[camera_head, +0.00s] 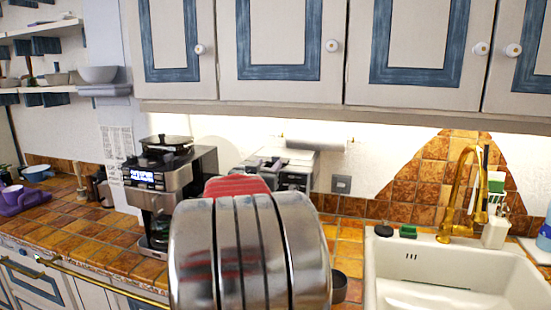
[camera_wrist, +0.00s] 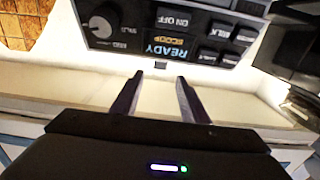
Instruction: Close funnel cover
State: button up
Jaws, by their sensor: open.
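The coffee machine (camera_head: 178,185) stands on the tiled counter, left of centre in the head view, with a lit display on its front. A dark lid-like part (camera_head: 166,142) sits on its top; I cannot tell whether this is the funnel cover or how far it is open. In the wrist view, the machine's control panel (camera_wrist: 165,30) shows upside down with the words READY and SCOOP. My gripper (camera_wrist: 160,79) is open and empty, its two dark fingers apart and pointing toward the panel. In the head view my gripper is hidden behind my arm.
A toaster-like appliance (camera_head: 285,165) stands behind my arm on the counter. A white sink (camera_head: 460,270) with a brass tap (camera_head: 462,190) is at the right. Wall cabinets (camera_head: 280,45) hang above. Purple items (camera_head: 20,197) lie at the far left.

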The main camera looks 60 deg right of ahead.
aim_at(275, 157)
jog(key=d, duration=0.3)
jog(key=w+d, duration=0.1)
jog(key=d, duration=0.5)
jog(key=shift+w+d, duration=0.2)
jog(key=shift+c, duration=0.2)
grip_shut()
